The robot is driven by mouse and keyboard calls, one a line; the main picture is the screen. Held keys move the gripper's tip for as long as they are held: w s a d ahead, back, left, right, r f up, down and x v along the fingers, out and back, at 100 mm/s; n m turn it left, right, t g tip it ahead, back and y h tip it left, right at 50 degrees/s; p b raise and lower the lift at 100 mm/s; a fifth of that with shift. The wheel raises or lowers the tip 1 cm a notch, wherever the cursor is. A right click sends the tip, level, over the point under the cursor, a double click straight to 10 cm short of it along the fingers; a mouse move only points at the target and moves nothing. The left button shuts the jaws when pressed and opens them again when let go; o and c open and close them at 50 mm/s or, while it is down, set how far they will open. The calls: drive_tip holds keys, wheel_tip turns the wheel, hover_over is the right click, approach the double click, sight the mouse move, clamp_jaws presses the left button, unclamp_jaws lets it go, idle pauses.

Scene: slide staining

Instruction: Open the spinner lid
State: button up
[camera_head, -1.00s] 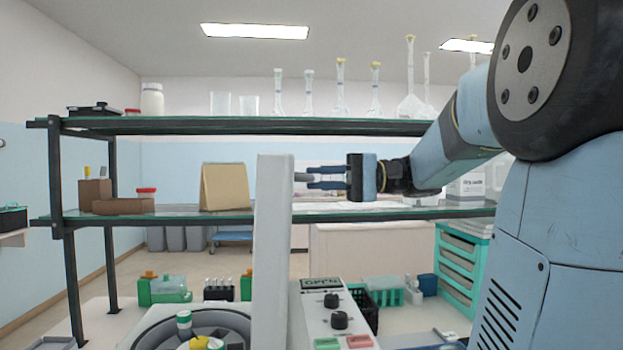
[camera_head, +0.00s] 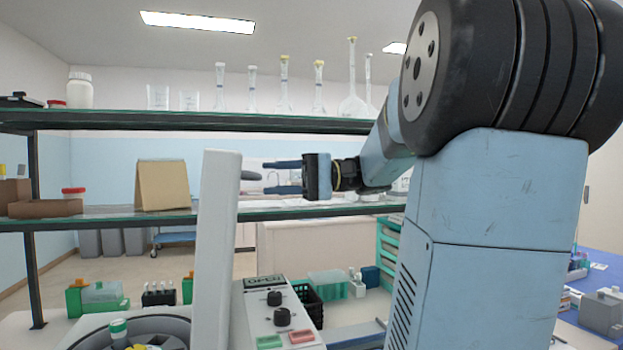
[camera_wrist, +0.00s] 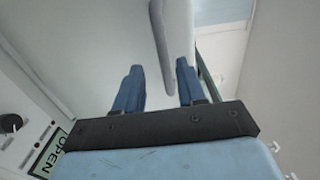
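The spinner lid (camera_head: 215,250) is a pale panel standing upright at the back of the spinner. Its grey handle (camera_head: 250,175) sticks out from the lid's right side. My gripper (camera_head: 270,177) is open and empty, just right of the handle, level with it. A small gap shows between fingertips and handle. In the wrist view the handle (camera_wrist: 160,45) lines up between my two blue fingers (camera_wrist: 160,85). The spinner bowl (camera_head: 180,328) is uncovered at the bottom, with coloured-cap tubes in it. The spinner's panel (camera_head: 285,315) has a sign reading OPEN.
A two-level glass shelf (camera_head: 180,122) with flasks and beakers stands behind. A brown folded card (camera_head: 163,185) is on its lower level. A blue bench (camera_head: 595,275) is at right.

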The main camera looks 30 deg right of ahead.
drive_tip(key=v, duration=0.8)
idle(0.4)
drive_tip(key=shift+s+d+r, duration=0.1)
drive_tip(key=shift+s+d, duration=0.05)
drive_tip(key=shift+d, duration=0.25)
drive_tip(key=shift+d, duration=0.2)
drive_tip(key=shift+d, duration=0.3)
drive_tip(key=shift+d, duration=0.2)
idle(0.4)
